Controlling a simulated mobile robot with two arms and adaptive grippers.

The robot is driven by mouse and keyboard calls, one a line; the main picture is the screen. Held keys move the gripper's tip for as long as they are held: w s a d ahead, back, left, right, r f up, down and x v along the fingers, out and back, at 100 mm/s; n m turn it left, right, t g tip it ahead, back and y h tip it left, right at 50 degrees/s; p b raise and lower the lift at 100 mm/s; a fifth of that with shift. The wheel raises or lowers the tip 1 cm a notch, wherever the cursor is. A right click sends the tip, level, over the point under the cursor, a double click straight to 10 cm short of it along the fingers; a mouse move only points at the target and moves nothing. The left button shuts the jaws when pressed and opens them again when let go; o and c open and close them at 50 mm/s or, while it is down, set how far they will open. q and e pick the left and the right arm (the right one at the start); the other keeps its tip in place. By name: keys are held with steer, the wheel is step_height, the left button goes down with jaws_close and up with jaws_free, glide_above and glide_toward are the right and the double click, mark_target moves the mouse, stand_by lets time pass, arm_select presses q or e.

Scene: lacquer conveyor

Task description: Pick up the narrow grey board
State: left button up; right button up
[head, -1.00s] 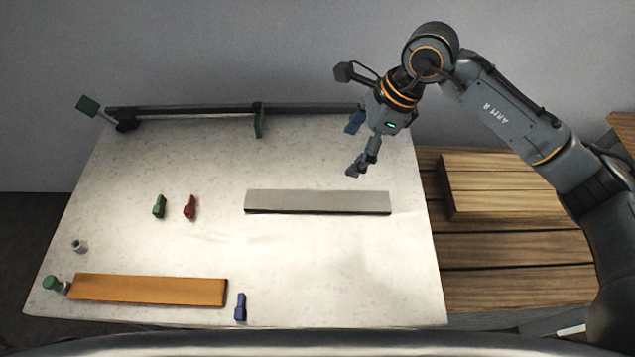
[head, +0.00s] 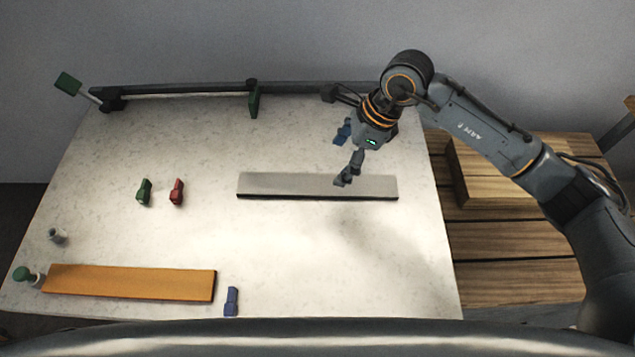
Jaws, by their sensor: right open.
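The narrow grey board (head: 290,185) lies flat on the pale stone-topped table (head: 300,260), to the right of the middle, with its long side running left to right. My right gripper (head: 343,158) is open and empty. In the picture, one finger overlaps the right part of the board and the other is beyond its far edge. It seems to be above the board; I cannot tell the exact height. My left gripper is not in view.
An orange board (head: 130,283) lies at the front left. Green (head: 144,192), red (head: 177,192) and blue (head: 231,301) small pieces stand apart on the table. Wooden planks (head: 510,280) lie to the right.

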mark_target(318, 184)
steer(key=x, duration=0.3)
steer(key=shift+f, duration=0.2)
steer(key=shift+a+f+p, duration=0.4)
steer(key=shift+f+p, duration=0.05)
steer(key=shift+p, duration=0.25)
steer(key=p+x, duration=0.1)
steer(key=x, duration=0.2)
steer(key=shift+a+f, duration=0.2)
steer(key=shift+f, duration=0.1)
steer(key=shift+a+f, duration=0.1)
steer(key=shift+f, duration=0.25)
steer(key=shift+r, duration=0.1)
steer(key=c, duration=1.4)
steer(key=shift+c, duration=0.2)
